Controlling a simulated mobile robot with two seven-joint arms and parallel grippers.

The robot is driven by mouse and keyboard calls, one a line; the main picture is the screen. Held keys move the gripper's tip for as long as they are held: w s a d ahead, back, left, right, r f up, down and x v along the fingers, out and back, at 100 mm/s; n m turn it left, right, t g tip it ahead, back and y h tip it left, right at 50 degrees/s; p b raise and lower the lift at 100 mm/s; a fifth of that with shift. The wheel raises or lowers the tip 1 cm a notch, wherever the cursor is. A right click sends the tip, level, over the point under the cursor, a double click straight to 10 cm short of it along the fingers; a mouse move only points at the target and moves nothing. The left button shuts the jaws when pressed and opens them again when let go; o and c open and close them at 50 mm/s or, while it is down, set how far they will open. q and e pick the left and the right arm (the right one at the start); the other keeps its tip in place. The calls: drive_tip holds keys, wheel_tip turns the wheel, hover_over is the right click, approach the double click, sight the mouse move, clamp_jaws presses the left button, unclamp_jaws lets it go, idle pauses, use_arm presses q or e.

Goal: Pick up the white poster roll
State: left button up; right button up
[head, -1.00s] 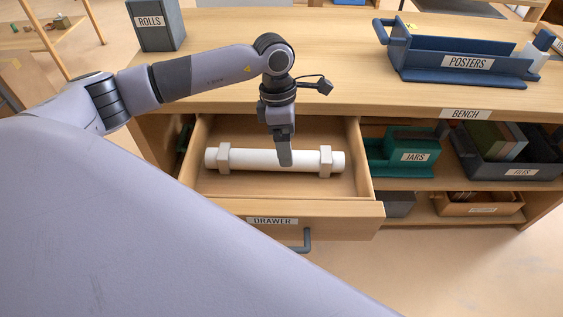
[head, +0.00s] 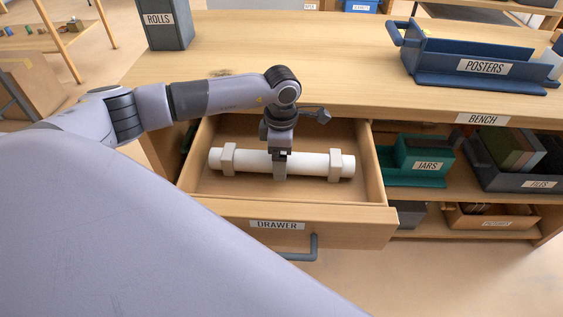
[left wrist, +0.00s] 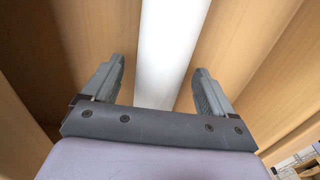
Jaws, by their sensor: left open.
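The white poster roll (head: 310,162) lies across two pale supports (head: 228,158) inside the open drawer (head: 320,214). My left gripper (head: 280,172) points down at the middle of the roll, between the two supports. In the left wrist view the roll (left wrist: 168,50) runs between the two fingers of my left gripper (left wrist: 160,85). The fingers stand apart, with a gap on each side of the roll. The far finger is hidden behind the roll or gripper in the head view. My right gripper is not in view.
The bench top (head: 300,60) is above and behind the drawer. A blue POSTERS holder (head: 480,72) and a dark ROLLS box (head: 168,25) stand on it. A green JARS bin (head: 418,160) is on the shelf at right.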

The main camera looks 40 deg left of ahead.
use_arm(q)
drive_tip(key=shift+r, duration=0.1)
drive_tip(key=c, duration=1.3)
